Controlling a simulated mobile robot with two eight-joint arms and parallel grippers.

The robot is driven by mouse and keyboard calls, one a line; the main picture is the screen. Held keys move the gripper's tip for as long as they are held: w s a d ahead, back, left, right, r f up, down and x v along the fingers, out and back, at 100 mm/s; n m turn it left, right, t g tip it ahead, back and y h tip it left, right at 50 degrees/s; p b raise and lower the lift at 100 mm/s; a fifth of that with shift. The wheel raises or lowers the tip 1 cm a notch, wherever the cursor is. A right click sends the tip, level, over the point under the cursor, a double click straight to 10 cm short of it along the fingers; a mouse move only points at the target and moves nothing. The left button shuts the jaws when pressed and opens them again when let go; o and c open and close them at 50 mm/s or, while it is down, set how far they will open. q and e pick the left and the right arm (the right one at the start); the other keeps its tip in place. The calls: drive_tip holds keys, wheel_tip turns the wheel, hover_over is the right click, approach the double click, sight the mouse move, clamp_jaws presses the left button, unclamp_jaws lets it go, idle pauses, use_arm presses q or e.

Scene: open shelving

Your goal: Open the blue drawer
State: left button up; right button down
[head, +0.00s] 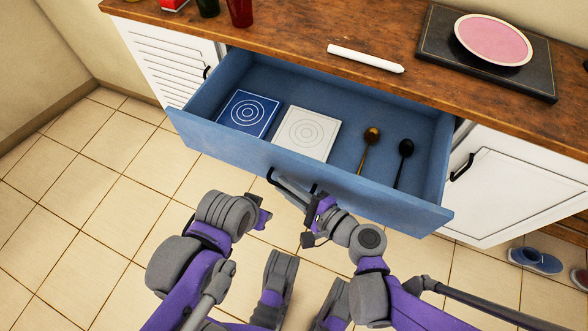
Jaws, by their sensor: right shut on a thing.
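The blue drawer (347,185) is pulled well out from under the wooden counter, and its inside shows. A dark handle (276,179) is on the middle of its front. My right gripper (312,208) is at the drawer front by the handle and is shut on it; the exact contact is small and partly hidden. My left gripper (265,214) is in front of the drawer, a little left of the right one and apart from the drawer front. Its fingers are too small to tell open from shut.
The drawer holds a blue patterned square (247,114), a white patterned square (307,133) and two spoons (369,147). On the counter (290,55) are a white stick (365,58) and a pink plate (493,40) on a dark board. Blue shoes (536,260) lie on the floor at right.

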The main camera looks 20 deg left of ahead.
drive_tip(key=shift+s, duration=0.75)
drive_tip(key=c, duration=0.9)
unclamp_jaws()
drive_tip(key=p+v, duration=0.2)
drive_tip(key=v, duration=0.8)
drive_tip(key=shift+s+d+r, duration=0.15)
drive_tip(key=shift+d, duration=0.2)
